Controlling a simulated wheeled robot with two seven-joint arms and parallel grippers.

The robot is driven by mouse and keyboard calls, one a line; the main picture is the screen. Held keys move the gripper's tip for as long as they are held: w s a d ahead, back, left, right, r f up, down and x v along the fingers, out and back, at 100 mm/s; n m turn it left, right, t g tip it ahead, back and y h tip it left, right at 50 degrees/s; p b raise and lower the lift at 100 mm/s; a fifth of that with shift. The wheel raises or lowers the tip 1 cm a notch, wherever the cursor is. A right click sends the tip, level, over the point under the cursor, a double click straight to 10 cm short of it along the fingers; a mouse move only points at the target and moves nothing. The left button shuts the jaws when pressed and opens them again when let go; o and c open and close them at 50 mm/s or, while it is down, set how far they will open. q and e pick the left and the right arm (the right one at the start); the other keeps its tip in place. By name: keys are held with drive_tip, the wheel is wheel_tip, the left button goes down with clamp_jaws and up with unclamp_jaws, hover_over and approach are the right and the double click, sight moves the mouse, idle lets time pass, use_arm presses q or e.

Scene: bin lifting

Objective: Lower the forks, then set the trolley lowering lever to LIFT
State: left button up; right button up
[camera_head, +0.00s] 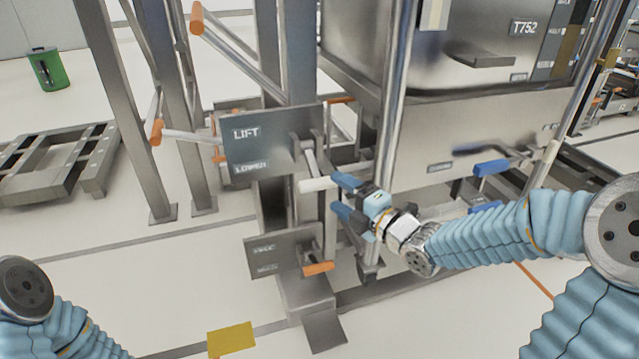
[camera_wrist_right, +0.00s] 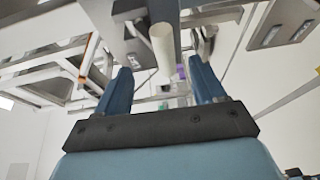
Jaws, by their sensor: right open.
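A grey plate (camera_head: 273,142) marked LIFT at the top and LOWER at the bottom stands on the column. The lever beside it has a pale, whitish handle (camera_head: 316,184) that points toward my right gripper, near the LOWER end of the plate. My right gripper (camera_head: 340,196) is open at the handle's end. In the right wrist view the white handle (camera_wrist_right: 162,48) stands between and beyond the two blue fingers (camera_wrist_right: 160,88); I cannot tell whether they touch it. The forks are not clearly identifiable. My left gripper is out of view; only part of my left arm shows.
A lower plate (camera_head: 280,250) with an orange-tipped lever (camera_head: 318,268) is below the handle. A bright steel post (camera_head: 392,100) rises close behind my right gripper. Blue handles (camera_head: 491,168) stick out at the right. A yellow floor patch (camera_head: 231,339) lies in front.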

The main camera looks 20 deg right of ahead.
sight(324, 184)
drive_tip(key=x, duration=0.7)
drive_tip(key=shift+c, duration=0.3)
